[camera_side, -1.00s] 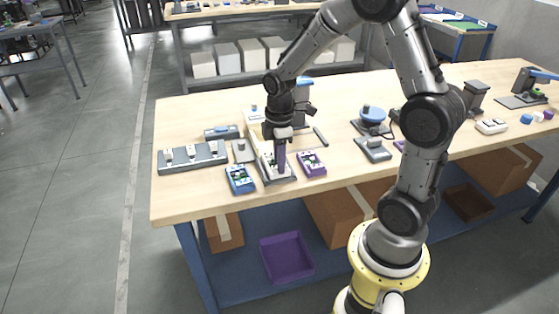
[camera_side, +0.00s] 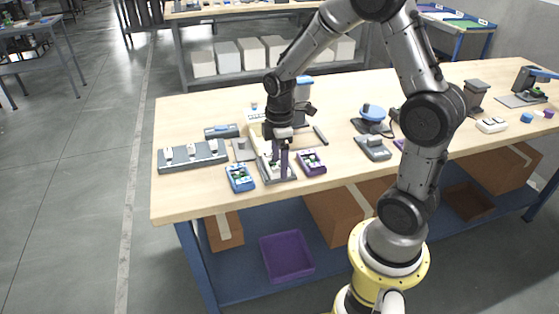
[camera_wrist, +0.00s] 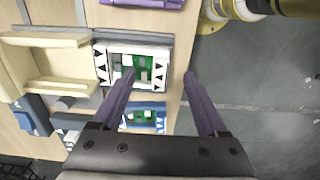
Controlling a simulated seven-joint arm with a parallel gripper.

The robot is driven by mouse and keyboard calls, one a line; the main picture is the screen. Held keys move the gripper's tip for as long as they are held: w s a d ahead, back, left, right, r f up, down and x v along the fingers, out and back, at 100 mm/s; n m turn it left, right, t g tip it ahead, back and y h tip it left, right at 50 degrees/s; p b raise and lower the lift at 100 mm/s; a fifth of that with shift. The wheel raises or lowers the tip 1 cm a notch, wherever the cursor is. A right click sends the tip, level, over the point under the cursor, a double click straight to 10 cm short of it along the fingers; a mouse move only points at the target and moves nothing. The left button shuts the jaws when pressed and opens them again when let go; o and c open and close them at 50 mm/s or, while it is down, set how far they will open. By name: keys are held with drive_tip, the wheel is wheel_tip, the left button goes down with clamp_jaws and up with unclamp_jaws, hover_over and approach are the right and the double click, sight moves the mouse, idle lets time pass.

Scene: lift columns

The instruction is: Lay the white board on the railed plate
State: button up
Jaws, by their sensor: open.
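The white board (camera_wrist: 103,66) has black triangles along its edges and a green circuit part in its middle. It lies flat on the grey railed plate (camera_wrist: 128,37), between the rails as far as I can see. In the side view the railed plate (camera_side: 290,177) is near the table's front edge, and the board is partly hidden by my fingers. My gripper (camera_wrist: 159,74) is open, its purple fingers spread just above the board. In the wrist view the left finger overlaps the board and the right finger is past its right edge. Nothing is held between them.
A blue-framed device (camera_side: 240,178) stands left of the plate and a purple one (camera_side: 312,162) right of it, both close by. A cream tray (camera_wrist: 45,84) is behind the plate. A grey fixture with white blocks (camera_side: 180,162) is further left. The table's front edge is near.

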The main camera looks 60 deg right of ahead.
drive_tip(key=shift+o, duration=0.3)
drive_tip(key=shift+r, duration=3.05)
drive_tip(key=s+a+r+t, duration=0.2)
drive_tip(key=s+a+r, duration=0.15)
drive_tip(key=r, duration=0.25)
drive_tip(key=s+a+r+t, duration=0.2)
drive_tip(key=s+a+r, duration=0.15)
drive_tip(key=r, duration=0.25)
drive_tip(key=s+a+f+m+t, duration=0.1)
drive_tip(key=s+a+m, duration=0.2)
drive_tip(key=s+m, duration=0.5)
drive_tip(key=shift+s+f+m+t, duration=0.2)
drive_tip(key=shift+f+m+t, duration=0.1)
drive_tip(key=shift+m, duration=0.2)
